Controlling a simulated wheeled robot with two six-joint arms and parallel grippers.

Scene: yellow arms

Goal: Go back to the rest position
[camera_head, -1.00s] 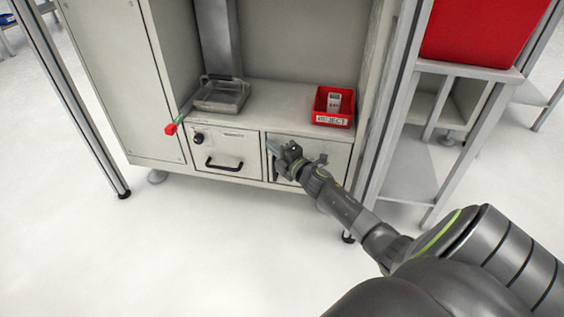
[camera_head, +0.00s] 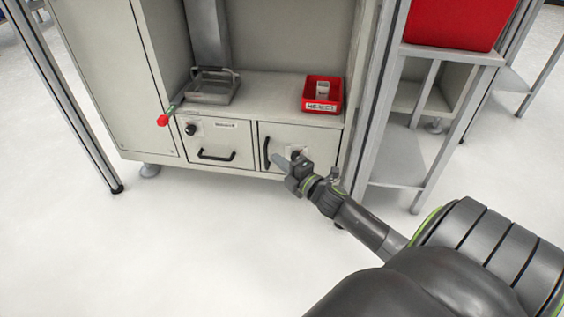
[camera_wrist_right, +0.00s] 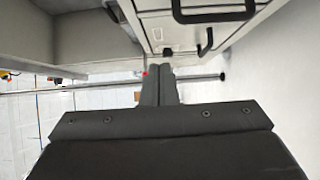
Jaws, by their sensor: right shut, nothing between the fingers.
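My right gripper (camera_head: 280,161) is in front of the right-hand cabinet door (camera_head: 310,141), near its black upright handle (camera_head: 267,153). In the right wrist view its fingers (camera_wrist_right: 160,84) are together with nothing between them. The gripper appears apart from the handle. My right arm reaches in from the lower right of the head view. My left gripper is not in view.
The cabinet has a drawer front with a black handle (camera_head: 217,156) on the left. On its ledge sit a grey metal tray (camera_head: 212,97) and a red bin (camera_head: 322,107) with a labelled item. A red-tipped lever (camera_head: 163,120) sticks out left. Metal posts flank the cabinet; the floor in front is clear.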

